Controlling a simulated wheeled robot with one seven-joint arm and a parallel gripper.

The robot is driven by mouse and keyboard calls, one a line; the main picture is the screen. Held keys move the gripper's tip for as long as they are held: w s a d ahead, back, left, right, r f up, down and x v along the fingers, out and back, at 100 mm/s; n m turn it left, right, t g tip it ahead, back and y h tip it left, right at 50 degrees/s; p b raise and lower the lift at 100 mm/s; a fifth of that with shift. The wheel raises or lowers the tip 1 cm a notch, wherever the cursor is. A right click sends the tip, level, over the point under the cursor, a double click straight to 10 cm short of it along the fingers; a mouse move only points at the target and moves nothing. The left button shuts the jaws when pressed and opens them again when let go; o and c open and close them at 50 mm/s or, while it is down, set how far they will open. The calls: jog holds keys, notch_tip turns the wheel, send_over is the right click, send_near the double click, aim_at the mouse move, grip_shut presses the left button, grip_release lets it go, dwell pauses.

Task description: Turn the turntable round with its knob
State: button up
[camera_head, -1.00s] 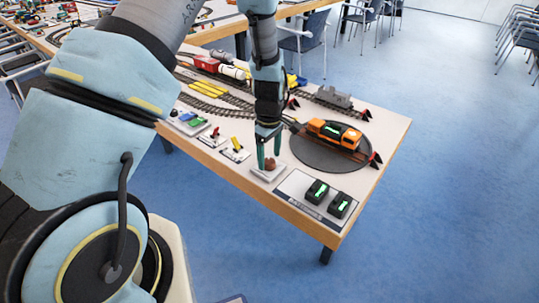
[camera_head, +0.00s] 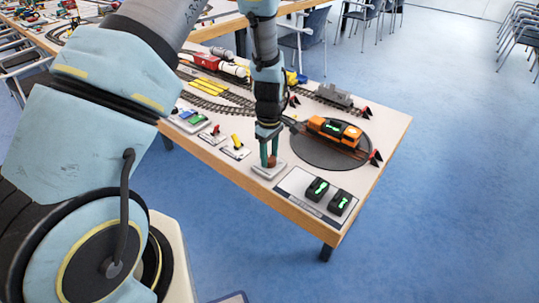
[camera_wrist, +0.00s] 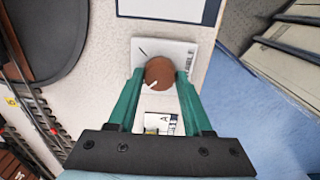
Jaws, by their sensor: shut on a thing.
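The brown round knob (camera_wrist: 159,73) sits on a light square plate (camera_wrist: 181,52) at the table's front edge. It also shows in the head view (camera_head: 272,161), partly hidden by my fingers. My gripper (camera_head: 268,160) points down with its fingers on either side of the knob, shut on it; the fingers also show in the wrist view (camera_wrist: 160,84). A white mark on the knob points to the lower left in the wrist view. The turntable (camera_head: 310,157) is a dark grey disc at the table's right end. An orange and black locomotive (camera_head: 335,131) stands on its track.
A grey wagon (camera_head: 333,95), tracks and red buffer stops are behind. Blue floor lies beyond the table edge.

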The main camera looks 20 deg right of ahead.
grip_shut()
jog(key=m+b, duration=0.1)
jog(key=m, duration=0.2)
jog(key=shift+m+b, duration=0.4)
jog(key=m+b, duration=0.1)
jog(key=m, duration=0.3)
jog(key=shift+m, duration=0.3)
jog(key=m+b, duration=0.1)
jog(key=m, duration=0.3)
jog(key=shift+m, duration=0.3)
jog(key=shift+m+b, duration=0.4)
jog(key=shift+m, duration=1.9)
